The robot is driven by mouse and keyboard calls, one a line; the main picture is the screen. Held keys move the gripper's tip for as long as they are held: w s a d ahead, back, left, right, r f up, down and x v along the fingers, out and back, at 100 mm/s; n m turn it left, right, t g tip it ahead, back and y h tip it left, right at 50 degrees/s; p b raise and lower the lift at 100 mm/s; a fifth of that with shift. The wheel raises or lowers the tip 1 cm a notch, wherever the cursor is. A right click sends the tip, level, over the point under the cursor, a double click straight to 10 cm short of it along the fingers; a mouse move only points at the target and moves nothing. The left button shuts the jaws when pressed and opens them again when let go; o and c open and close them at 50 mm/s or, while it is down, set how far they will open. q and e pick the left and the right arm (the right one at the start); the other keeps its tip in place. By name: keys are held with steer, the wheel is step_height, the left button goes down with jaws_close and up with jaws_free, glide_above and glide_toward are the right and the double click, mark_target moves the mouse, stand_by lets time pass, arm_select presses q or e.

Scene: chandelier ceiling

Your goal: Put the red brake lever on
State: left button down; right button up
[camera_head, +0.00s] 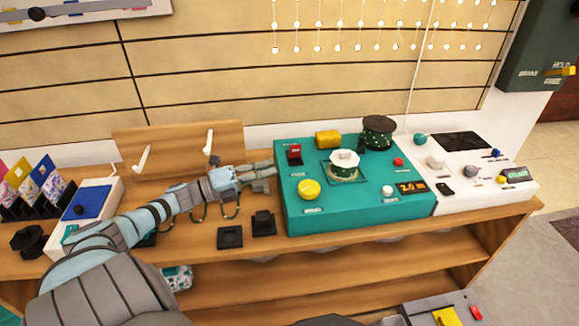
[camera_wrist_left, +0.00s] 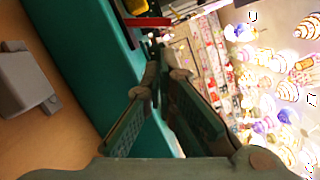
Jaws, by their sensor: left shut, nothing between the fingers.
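The red brake lever (camera_head: 294,150) is a small red piece standing on the back left part of the teal console (camera_head: 320,222). In the left wrist view a red bar (camera_wrist_left: 148,21) shows at the top, beyond the fingers, and looks like the same lever. My left gripper (camera_head: 272,168) is at the console's left edge, in front of and left of the lever and apart from it. In the left wrist view the gripper's fingers (camera_wrist_left: 157,62) come together at the tips with nothing seen between them. My right gripper is not in view.
The console also carries a yellow cylinder (camera_head: 328,139), a round yellow knob (camera_head: 309,190), a central drum (camera_head: 344,166) and a dark drum (camera_head: 378,132). A white panel (camera_head: 460,205) adjoins it on the right. Small black holders (camera_head: 230,238) stand on the wooden bench left of it.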

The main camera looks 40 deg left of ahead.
mark_target(290, 171)
arm_select(q)
steer(key=b+x, duration=0.2)
steer(key=x, duration=0.4)
steer(key=shift+f, duration=0.1)
steer(key=shift+w+d, duration=0.1)
steer(key=shift+w, duration=0.15)
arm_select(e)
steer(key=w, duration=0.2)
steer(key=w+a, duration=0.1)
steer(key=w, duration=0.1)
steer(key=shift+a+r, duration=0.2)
arm_select(q)
steer(key=shift+d, duration=0.1)
steer(key=shift+a+r, duration=0.2)
steer(key=shift+r, duration=0.15)
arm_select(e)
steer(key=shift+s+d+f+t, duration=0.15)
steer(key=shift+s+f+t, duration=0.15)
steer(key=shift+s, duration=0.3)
arm_select(q)
steer(key=shift+p, duration=0.35)
steer(key=shift+r, duration=0.1)
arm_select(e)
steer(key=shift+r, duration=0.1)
